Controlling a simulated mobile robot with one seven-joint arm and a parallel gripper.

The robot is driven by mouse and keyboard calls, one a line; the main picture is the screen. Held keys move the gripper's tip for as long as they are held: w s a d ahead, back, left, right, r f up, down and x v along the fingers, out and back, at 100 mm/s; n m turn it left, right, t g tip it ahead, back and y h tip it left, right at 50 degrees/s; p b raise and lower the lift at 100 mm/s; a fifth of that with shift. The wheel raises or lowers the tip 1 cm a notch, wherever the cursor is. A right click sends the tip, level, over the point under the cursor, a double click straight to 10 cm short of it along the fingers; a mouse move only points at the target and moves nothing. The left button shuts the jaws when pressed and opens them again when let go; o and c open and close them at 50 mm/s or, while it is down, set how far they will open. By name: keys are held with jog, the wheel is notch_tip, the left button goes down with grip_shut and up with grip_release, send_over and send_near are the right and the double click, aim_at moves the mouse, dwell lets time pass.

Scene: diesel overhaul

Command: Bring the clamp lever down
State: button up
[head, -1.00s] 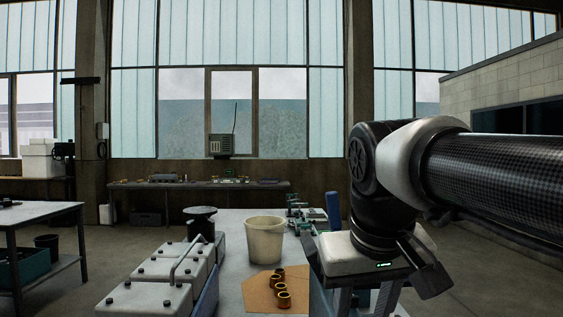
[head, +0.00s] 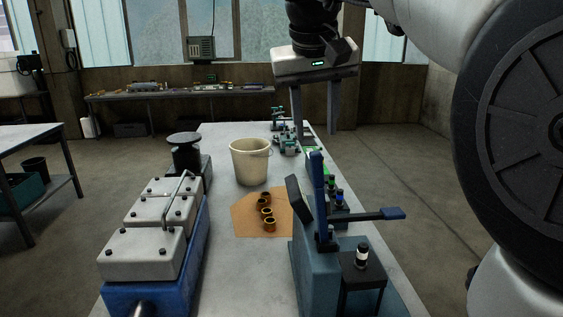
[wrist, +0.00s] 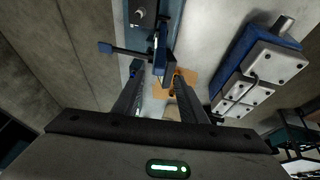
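A blue clamp fixture (head: 316,272) stands at the near right of the workbench. I cannot tell for sure which is the clamp lever. My gripper (head: 315,134) is open and empty, pointing down above the bench, beyond and above the fixture. No contact shows.
Several brass rings (head: 267,212) lie on a brown sheet (head: 250,218). A cream bucket (head: 249,163) stands behind them. A blue engine block with light covers (head: 141,253) fills the left side. A small black stand (head: 360,280) with a bottle is beside the fixture. Green-grey parts stand at the far right edge.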

aim_at(316, 154)
jog(key=x, duration=1.1)
jog(key=shift+b, duration=0.3)
jog(key=shift+s, duration=0.1)
jog(key=shift+r, duration=0.1)
grip_shut()
